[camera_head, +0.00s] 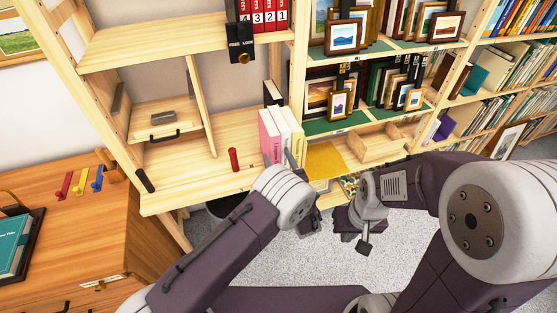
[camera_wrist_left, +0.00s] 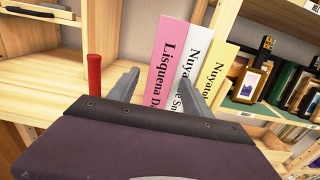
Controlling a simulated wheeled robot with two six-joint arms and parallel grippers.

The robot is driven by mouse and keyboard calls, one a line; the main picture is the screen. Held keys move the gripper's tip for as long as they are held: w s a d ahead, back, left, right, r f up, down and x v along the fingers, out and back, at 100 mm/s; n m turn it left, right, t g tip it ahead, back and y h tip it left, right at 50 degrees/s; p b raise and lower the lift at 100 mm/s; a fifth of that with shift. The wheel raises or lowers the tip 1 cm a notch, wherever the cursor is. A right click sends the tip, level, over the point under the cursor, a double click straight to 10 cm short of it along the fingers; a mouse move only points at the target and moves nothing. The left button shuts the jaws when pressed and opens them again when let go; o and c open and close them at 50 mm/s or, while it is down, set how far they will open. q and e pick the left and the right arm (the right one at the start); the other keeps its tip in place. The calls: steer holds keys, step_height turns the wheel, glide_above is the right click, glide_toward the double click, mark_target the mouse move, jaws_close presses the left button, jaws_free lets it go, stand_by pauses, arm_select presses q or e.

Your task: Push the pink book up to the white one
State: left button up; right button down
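The pink book (camera_head: 269,139) stands upright on the light wood shelf, left of the white book (camera_head: 284,130). In the left wrist view the pink book (camera_wrist_left: 168,58) and the white book (camera_wrist_left: 193,68) stand side by side, with no clear gap showing. My left gripper (camera_head: 296,168) is in front of the books. In its wrist view its two fingers are apart (camera_wrist_left: 162,75), pointing at the lower pink and white spines, with nothing held; contact cannot be told. My right gripper (camera_head: 362,240) hangs in front of the shelves, away from the books; its finger opening is unclear.
A yellow book (camera_head: 296,126) stands right of the white one. A red cylinder (camera_head: 233,160) stands on the shelf to the left of the pink book. The shelf board (camera_head: 195,185) is otherwise bare there. Framed prints (camera_head: 343,36) fill green-lined shelves to the right.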

arm_select(q)
jaws_close()
stand_by(1.1)
steer(key=shift+o, duration=1.2)
jaws_free()
